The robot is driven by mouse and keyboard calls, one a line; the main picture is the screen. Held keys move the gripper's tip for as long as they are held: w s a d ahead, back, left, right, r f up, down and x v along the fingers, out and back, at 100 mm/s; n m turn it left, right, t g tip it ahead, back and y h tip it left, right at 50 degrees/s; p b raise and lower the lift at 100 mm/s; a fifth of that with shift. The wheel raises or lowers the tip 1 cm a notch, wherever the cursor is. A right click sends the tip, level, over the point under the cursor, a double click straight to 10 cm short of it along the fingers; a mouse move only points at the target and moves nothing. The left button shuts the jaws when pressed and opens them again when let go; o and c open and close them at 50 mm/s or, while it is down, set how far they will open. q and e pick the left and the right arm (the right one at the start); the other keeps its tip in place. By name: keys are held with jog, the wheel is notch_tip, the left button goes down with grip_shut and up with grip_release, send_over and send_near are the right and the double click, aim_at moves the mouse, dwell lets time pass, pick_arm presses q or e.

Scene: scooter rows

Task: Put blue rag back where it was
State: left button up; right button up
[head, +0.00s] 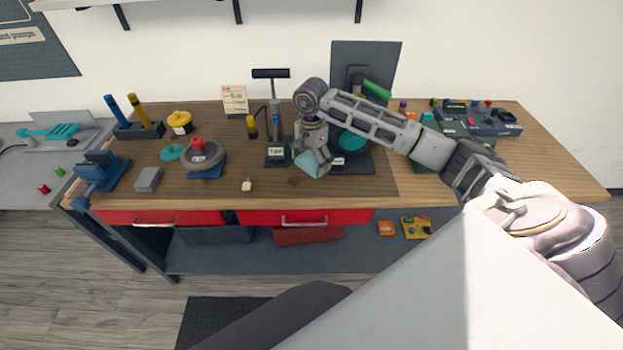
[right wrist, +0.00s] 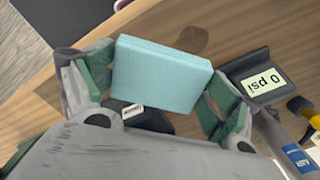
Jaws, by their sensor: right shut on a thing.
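The blue rag (head: 306,164) is a pale blue-teal folded block. It also shows in the right wrist view (right wrist: 160,75), between the two green-padded fingers. My right gripper (head: 316,158) is shut on it over the wooden workbench (head: 220,194), left of a dark mat (head: 362,163). A dark stain (head: 293,181) marks the wood just in front of the rag, and it also shows in the right wrist view (right wrist: 192,40). I cannot tell whether the rag touches the bench. My left gripper is not in view.
A pump with a "0 psi" display (head: 277,152) stands close left of the rag. A wheel on a blue stand (head: 205,156), a grey block (head: 148,180) and a blue vise (head: 103,172) are further left. The bench's front right is clear.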

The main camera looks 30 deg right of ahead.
send_over(311, 184)
jog(key=shift+d+f+p, duration=0.1)
jog(key=shift+f+p, duration=0.25)
jog(key=shift+f, duration=1.85)
jog(key=shift+f+p, duration=0.35)
jog(key=shift+f, duration=1.55)
jog(key=shift+f, duration=0.15)
jog(key=o, duration=0.8)
jog(key=shift+c, duration=0.2)
